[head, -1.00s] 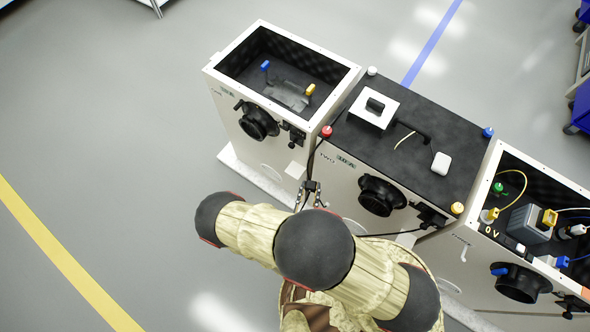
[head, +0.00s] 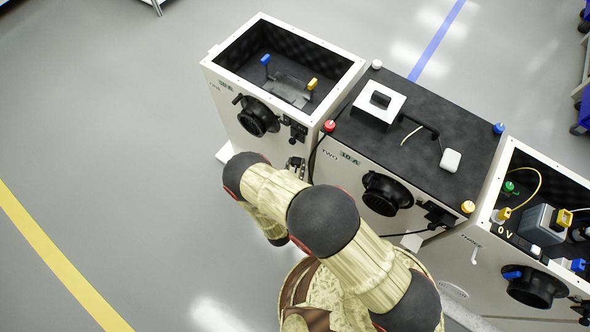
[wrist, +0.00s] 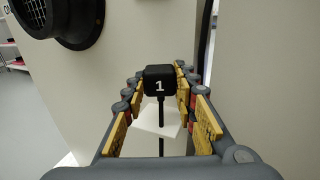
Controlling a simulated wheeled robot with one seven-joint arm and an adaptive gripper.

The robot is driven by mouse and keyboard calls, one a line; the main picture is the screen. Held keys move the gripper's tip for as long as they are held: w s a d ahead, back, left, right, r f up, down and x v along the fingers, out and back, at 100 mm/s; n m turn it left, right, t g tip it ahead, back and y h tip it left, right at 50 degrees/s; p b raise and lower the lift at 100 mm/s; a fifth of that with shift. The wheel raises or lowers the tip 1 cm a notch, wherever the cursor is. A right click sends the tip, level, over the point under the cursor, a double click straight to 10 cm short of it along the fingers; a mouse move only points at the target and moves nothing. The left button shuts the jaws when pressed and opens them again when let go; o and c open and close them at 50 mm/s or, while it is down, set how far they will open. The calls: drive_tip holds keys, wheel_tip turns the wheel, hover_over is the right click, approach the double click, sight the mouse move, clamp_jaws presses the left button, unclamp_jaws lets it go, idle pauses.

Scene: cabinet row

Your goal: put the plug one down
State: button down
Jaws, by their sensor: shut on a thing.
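Plug one is a black block (wrist: 160,84) with a white "1", held between the yellow-padded fingers of my gripper (wrist: 161,78) in the wrist view. A black cord hangs from it. A small white plate (wrist: 152,118) shows below and behind the plug; whether they touch I cannot tell. In the head view my gripper (head: 297,166) is at the front of cabinet one (head: 238,122), below its black socket fitting (head: 297,130). The plug is too small to make out there.
Cabinet two (head: 345,165) stands to the right, with a red knob (head: 329,126) at its near corner and a white plate (head: 411,242) at its front. Cabinet three (head: 492,262) is farther right. A round black vent (wrist: 66,20) is at upper left in the wrist view. Floor at left is clear.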

sight(295, 170)
drive_tip(key=shift+w+a+f+b, duration=0.15)
drive_tip(key=shift+f+b, duration=0.4)
drive_tip(key=shift+f, duration=0.45)
drive_tip(key=shift+w+a+f+b, duration=0.15)
drive_tip(key=shift+f+b, duration=0.35)
drive_tip(key=shift+f, duration=0.45)
drive_tip(key=shift+d, duration=0.15)
drive_tip(key=shift+f+b, duration=0.45)
drive_tip(key=shift+f, duration=0.1)
drive_tip(key=shift+s, duration=0.1)
